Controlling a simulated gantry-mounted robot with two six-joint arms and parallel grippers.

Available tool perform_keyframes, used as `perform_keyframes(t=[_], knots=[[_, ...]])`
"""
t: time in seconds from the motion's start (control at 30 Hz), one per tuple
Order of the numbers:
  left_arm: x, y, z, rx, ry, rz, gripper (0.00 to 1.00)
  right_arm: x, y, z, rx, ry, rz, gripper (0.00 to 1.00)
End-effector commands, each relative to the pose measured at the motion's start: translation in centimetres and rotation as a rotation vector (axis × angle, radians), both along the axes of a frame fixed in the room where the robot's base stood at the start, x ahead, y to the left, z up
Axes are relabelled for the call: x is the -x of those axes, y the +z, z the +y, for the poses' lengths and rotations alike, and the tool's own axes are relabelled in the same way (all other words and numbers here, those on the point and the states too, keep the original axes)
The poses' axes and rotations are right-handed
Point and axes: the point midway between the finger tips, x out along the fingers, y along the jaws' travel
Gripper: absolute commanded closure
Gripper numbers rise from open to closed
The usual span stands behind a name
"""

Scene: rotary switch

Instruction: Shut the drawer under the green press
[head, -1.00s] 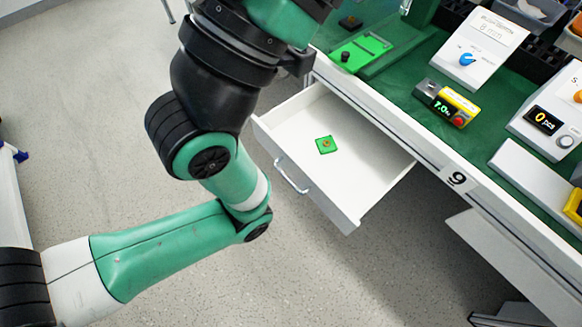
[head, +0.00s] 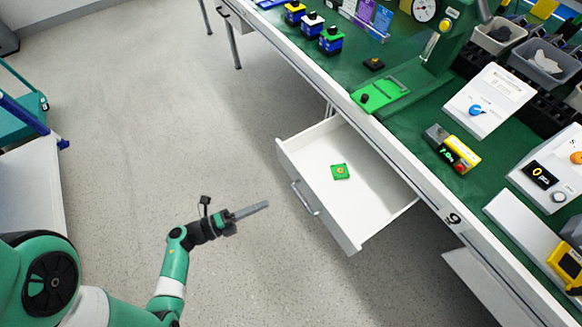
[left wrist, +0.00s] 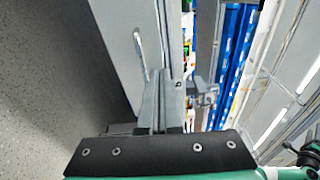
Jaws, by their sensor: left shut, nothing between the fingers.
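The white drawer (head: 378,205) under the bench stands pulled out in the head view. A small green square piece with a round centre (head: 340,172) lies inside it. The drawer's metal handle (head: 305,198) is on its front panel. The green press (head: 448,45) stands on the bench above, partly cut off at the top. My left gripper (head: 250,210) is shut and empty, in front of the drawer and apart from the handle. In the left wrist view its fingers (left wrist: 163,103) point toward the drawer front and handle (left wrist: 140,52). My right gripper is not in view.
The green bench top (head: 415,122) carries a green plate fixture (head: 382,95), a yellow counter (head: 458,154), a white dial box (head: 492,101) and grey bins (head: 550,65). The grey floor (head: 190,110) in front of the drawer is clear.

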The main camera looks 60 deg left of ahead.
Motion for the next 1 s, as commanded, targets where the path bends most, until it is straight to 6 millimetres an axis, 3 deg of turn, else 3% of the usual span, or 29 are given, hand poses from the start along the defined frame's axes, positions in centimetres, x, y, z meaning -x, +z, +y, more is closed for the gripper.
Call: perform_keyframes(t=[0.03, 0.13, 0.47, 0.77, 1.0], knots=[[1.2, 0.3, 0.3, 0.035, 0.066, 0.014, 1.0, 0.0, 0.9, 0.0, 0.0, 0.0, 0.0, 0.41], [2.1, 0.1, 1.1, 0.055, 0.129, 0.02, 1.0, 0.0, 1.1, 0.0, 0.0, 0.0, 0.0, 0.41], [1.2, -0.1, 1.6, 0.047, 0.133, 0.017, 1.0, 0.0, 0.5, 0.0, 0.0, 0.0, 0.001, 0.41], [-3.1, -0.2, 1.4, 0.047, 0.128, 0.014, 1.0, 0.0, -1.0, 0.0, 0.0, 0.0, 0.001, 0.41], [-8.1, -0.2, 1.4, 0.047, 0.13, 0.012, 1.0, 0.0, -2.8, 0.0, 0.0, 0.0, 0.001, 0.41]])
